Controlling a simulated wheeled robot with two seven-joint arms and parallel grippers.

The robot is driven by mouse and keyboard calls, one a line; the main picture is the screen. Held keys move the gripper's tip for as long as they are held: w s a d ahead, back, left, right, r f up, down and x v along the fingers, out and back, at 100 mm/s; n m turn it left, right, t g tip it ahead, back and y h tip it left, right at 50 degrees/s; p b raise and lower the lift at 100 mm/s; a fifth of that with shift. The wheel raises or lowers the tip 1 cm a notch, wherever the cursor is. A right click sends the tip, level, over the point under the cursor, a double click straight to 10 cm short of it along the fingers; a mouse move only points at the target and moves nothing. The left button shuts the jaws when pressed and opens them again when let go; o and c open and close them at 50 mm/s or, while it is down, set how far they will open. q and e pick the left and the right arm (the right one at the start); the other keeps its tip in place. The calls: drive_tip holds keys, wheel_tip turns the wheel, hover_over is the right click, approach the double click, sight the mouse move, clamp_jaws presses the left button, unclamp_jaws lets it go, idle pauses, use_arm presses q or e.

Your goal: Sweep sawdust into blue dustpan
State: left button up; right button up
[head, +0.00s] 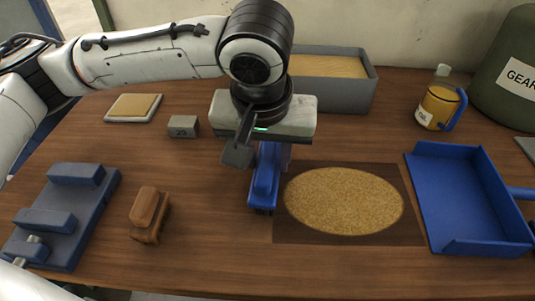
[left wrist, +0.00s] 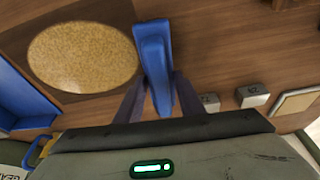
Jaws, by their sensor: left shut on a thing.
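The sawdust (head: 344,201) is an oval tan patch on a darker square of the wooden table in the head view. It also shows at upper left in the left wrist view (left wrist: 83,57). The blue dustpan (head: 468,200) lies right of the sawdust, its open side facing it. My left gripper (head: 268,150) is shut on a blue brush (head: 263,184), which stands at the left edge of the dark square. In the left wrist view, the brush (left wrist: 153,55) is between the two dark fingers. My right gripper is not in view.
A wooden brush (head: 149,213) and a blue fixture (head: 60,220) are at left. A grey block (head: 183,127) and a tray (head: 133,108) lie behind. A grey bin (head: 362,92), an oil jug (head: 439,105) and a green drum (head: 505,75) stand at the back.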

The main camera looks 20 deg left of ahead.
use_arm(q)
drive_tip(key=shift+f, duration=0.3)
drive_tip(key=shift+d, duration=0.1)
